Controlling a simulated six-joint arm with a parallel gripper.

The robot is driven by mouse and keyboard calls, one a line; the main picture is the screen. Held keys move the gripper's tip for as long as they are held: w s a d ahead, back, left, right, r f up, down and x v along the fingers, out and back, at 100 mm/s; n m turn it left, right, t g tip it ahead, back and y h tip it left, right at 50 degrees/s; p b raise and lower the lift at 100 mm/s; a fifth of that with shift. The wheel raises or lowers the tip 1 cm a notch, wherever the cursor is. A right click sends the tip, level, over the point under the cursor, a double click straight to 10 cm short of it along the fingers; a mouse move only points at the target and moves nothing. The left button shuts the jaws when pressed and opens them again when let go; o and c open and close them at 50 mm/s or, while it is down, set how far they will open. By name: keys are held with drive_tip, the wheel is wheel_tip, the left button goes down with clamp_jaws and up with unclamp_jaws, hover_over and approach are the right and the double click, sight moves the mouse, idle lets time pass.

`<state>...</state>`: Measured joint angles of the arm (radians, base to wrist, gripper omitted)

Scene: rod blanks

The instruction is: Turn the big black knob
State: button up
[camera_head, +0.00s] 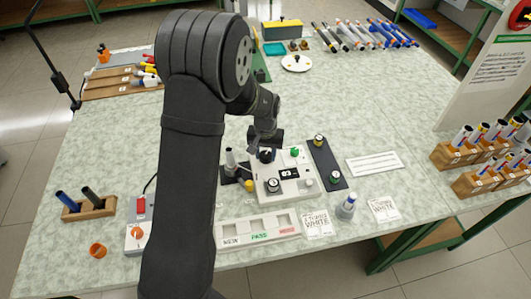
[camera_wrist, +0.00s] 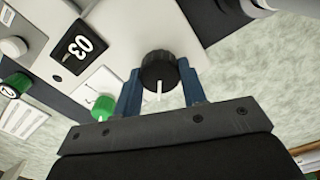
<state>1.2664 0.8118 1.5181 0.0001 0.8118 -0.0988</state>
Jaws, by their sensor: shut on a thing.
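The big black knob (camera_wrist: 160,72) stands on a white control box (camera_head: 292,184) near the middle of the table. It has a white pointer line, which points down in the wrist view. My gripper (camera_wrist: 160,92) is shut on the knob, with one blue finger on each side of it. In the head view my gripper (camera_head: 266,148) comes down on the box from above and hides part of the knob.
A dark strip (camera_head: 327,166) with small knobs lies right of the box. A dark plate with a grey-white cylinder (camera_head: 231,160) stands close left. A white tray (camera_head: 258,228) lies in front. Wooden racks (camera_head: 470,152) stand at the right edge. The table behind the box is mostly clear.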

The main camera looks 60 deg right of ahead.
sight(266, 154)
drive_tip(key=shift+n, duration=0.9)
drive_tip(key=o, duration=1)
wheel_tip(266, 154, up, 18)
drive_tip(key=shift+f, duration=0.25)
drive_tip(key=shift+f, duration=0.1)
wheel_tip(266, 154, down, 17)
drive_tip(key=shift+f, duration=0.2)
